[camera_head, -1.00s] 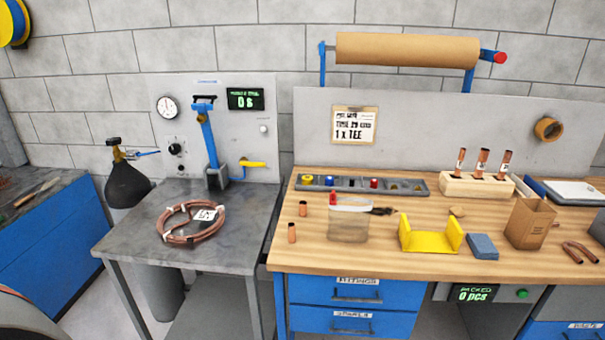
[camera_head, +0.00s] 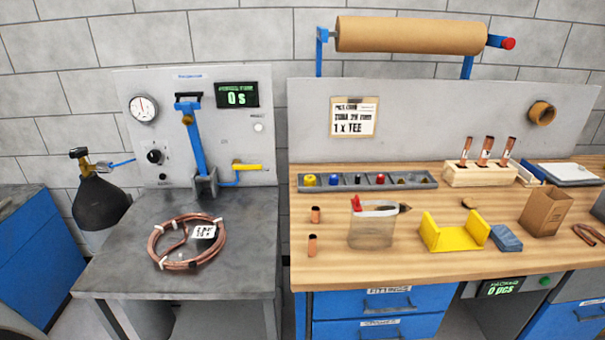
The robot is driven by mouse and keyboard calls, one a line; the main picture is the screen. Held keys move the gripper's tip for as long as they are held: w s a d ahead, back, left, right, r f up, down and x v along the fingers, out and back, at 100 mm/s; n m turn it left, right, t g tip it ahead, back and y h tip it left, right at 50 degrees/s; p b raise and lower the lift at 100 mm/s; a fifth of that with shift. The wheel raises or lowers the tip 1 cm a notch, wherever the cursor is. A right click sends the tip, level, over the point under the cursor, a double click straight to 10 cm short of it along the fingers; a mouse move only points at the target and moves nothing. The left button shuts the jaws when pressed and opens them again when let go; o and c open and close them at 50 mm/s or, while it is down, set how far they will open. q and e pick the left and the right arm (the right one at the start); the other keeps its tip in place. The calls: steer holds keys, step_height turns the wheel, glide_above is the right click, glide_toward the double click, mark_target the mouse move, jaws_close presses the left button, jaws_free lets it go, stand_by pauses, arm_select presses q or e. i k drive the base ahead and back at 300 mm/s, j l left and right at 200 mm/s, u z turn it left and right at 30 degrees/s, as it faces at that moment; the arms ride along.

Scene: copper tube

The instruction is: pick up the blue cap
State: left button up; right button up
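The blue cap (camera_head: 333,180) sits in a compartment of the long grey tray (camera_head: 345,187) at the back left of the wooden bench. It is small, with a yellow cap (camera_head: 310,180) to its left and a small dark piece (camera_head: 357,180) and a red cap (camera_head: 380,179) to its right. Neither of my grippers shows in the head view.
A clear container with a red part (camera_head: 372,225) stands in front of the tray. Two short copper pieces (camera_head: 312,245) stand left of it. A yellow bracket (camera_head: 455,238) and a blue block (camera_head: 506,238) lie to the right. A copper coil (camera_head: 160,245) lies on the grey table.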

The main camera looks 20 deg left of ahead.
mark_target(333, 179)
steer(key=i+j+z, duration=0.2)
steer(key=j, duration=1.4)
steer(key=l, duration=0.2)
steer(key=k+j, duration=0.05)
